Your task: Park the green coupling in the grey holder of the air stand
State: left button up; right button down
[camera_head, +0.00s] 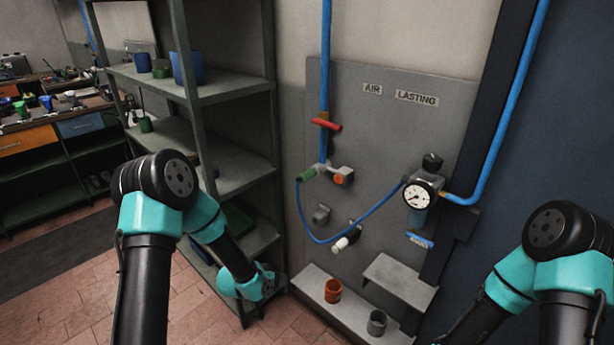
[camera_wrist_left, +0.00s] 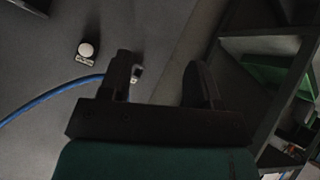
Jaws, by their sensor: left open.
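The green coupling (camera_head: 307,174) is on the wall panel, at the upper end of the looped blue hose, beside a valve with an orange face. A grey cup-shaped holder (camera_head: 377,322) stands on the low ledge, right of an orange-red one (camera_head: 333,290); the grey one looks empty. My left gripper (camera_head: 266,280) is low beside the shelf rack, left of the ledge and well below the coupling. In the left wrist view its jaws (camera_wrist_left: 165,80) are apart with nothing between them. My right arm enters at the right; its gripper is out of frame.
The looped blue hose (camera_head: 371,213) hangs across the panel, passing near a white fitting (camera_head: 342,243). The gauge (camera_head: 417,196) and a grey step (camera_head: 400,283) stand to the right. The shelf rack (camera_head: 266,180) borders the panel on the left.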

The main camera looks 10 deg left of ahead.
pick_arm(q)
jog(key=w+r+m+t+h, duration=0.2)
jog(key=w+r+t, duration=0.2)
jog(key=w+r, duration=0.75)
jog(key=m+t+h, duration=0.3)
send_near(315, 171)
jog(key=shift+s+a+f, duration=0.15)
jog(key=shift+a+f, duration=0.2)
jog(key=shift+a, duration=0.4)
jog(key=shift+d, duration=0.1)
jog(key=x, duration=0.6)
jog(key=shift+w+d+f, duration=0.1)
jog(key=shift+w+f, duration=0.05)
jog(key=shift+w, duration=0.25)
jog(key=shift+x, duration=1)
jog(key=shift+d+r+m, duration=0.2)
jog(key=shift+d+m, duration=0.05)
jog(key=shift+m, duration=0.05)
grip_shut()
